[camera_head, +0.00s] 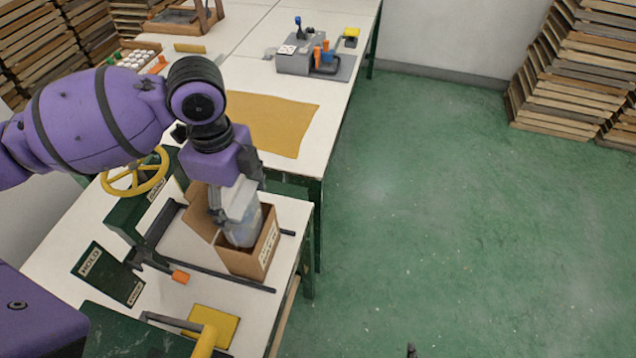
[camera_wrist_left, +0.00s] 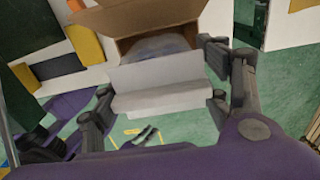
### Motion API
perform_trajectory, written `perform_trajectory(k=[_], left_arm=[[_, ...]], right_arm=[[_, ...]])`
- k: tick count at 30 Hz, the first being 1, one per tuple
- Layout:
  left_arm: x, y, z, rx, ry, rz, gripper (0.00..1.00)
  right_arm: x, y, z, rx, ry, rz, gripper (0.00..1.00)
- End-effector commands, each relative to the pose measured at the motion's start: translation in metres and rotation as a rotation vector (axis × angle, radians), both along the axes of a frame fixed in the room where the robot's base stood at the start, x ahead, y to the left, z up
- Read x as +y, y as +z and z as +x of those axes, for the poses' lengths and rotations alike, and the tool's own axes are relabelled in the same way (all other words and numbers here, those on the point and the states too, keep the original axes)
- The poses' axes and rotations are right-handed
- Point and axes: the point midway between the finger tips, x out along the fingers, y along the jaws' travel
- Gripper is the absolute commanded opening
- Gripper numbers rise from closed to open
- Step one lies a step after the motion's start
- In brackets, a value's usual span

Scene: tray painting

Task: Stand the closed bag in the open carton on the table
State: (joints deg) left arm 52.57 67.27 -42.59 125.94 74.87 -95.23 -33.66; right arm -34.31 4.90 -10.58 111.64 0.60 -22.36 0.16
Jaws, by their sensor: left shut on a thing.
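The closed bag (camera_head: 242,232) has a pale folded top and a clear grey body. My left gripper (camera_head: 236,200) is shut on its top from above. The open cardboard carton (camera_head: 240,261) stands on the near table, with a flap raised on its left. The bag is roughly upright, its lower part inside the carton's mouth; the carton's walls hide its bottom, so I cannot tell whether it touches the floor. In the left wrist view the white bag top (camera_wrist_left: 160,83) lies between the fingers, with the carton (camera_wrist_left: 135,18) beyond it. My right gripper is not recognisable.
Dark rails (camera_head: 220,274) run beside the carton. A press with a yellow handwheel (camera_head: 135,173), a dark green sign (camera_head: 108,274) and a yellow pad (camera_head: 213,325) are close by. A brown sheet (camera_head: 268,122) covers part of the table behind. The green floor at right is clear.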

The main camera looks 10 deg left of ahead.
Motion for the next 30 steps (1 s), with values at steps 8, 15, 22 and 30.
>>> perform_trajectory(k=[8,15,22,30], left_arm=[[0.000,-0.024,0.000,0.001,0.001,0.000,0.41],[0.000,-0.060,-0.001,0.003,0.001,-0.001,0.41],[0.000,-0.062,0.000,-0.002,0.001,0.000,0.41],[0.001,-0.068,0.000,-0.001,0.002,0.001,0.41]], right_arm=[[0.001,0.002,0.007,-0.014,-0.002,0.001,0.00],[-0.002,-0.002,0.002,-0.005,-0.003,-0.002,0.00],[-0.005,-0.003,-0.001,-0.001,-0.002,-0.008,0.00],[-0.007,-0.002,-0.001,-0.001,0.003,-0.013,0.00]])
